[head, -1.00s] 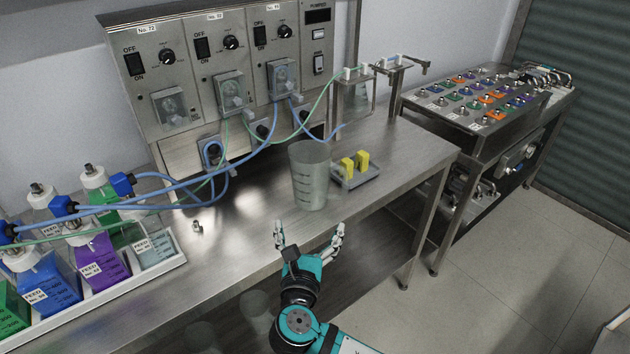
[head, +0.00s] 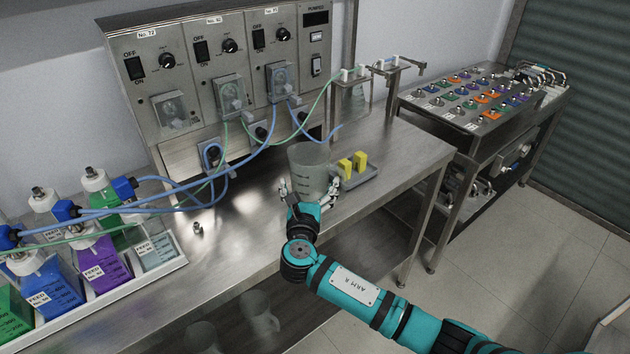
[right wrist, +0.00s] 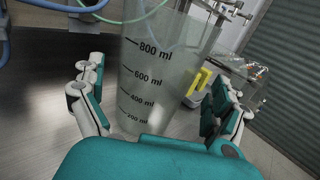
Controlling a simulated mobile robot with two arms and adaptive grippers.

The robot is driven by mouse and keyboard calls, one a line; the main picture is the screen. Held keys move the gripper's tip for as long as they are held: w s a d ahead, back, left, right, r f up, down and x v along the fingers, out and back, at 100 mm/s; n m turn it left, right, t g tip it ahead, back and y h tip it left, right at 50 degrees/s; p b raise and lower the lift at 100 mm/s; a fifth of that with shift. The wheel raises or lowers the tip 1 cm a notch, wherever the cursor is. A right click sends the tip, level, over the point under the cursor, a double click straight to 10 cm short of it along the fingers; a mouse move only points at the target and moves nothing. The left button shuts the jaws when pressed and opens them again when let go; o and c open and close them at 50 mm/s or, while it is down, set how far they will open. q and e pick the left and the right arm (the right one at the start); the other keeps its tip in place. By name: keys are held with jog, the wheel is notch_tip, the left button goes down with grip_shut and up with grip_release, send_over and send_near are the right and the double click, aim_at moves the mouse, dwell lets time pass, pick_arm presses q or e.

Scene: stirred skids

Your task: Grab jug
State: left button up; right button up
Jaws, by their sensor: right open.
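The jug (head: 309,166) is a translucent grey beaker-like vessel with black volume marks. It stands upright on the steel bench, in front of the pump panel. My right gripper (head: 309,190) is open at the jug's near side, with one finger to its left and one to its right. In the right wrist view the jug (right wrist: 155,75) fills the middle, between the two spread fingers of my right gripper (right wrist: 158,112). Gaps show between the fingers and the jug's wall. The jug's lower near side is partly hidden by the gripper. My left gripper is not in view.
A small grey tray with yellow blocks (head: 360,160) stands close to the jug's right. Blue and green tubes (head: 270,145) hang behind it from the pump panel (head: 215,75). Feed bottles (head: 100,260) stand in a white tray at left. A small metal fitting (head: 197,229) lies on the bench.

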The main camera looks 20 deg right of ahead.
aim_at(311, 164)
jog(key=x, duration=0.4)
jog(key=shift+w+a, duration=0.1)
jog(key=shift+w, duration=0.05)
jog(key=c, duration=1)
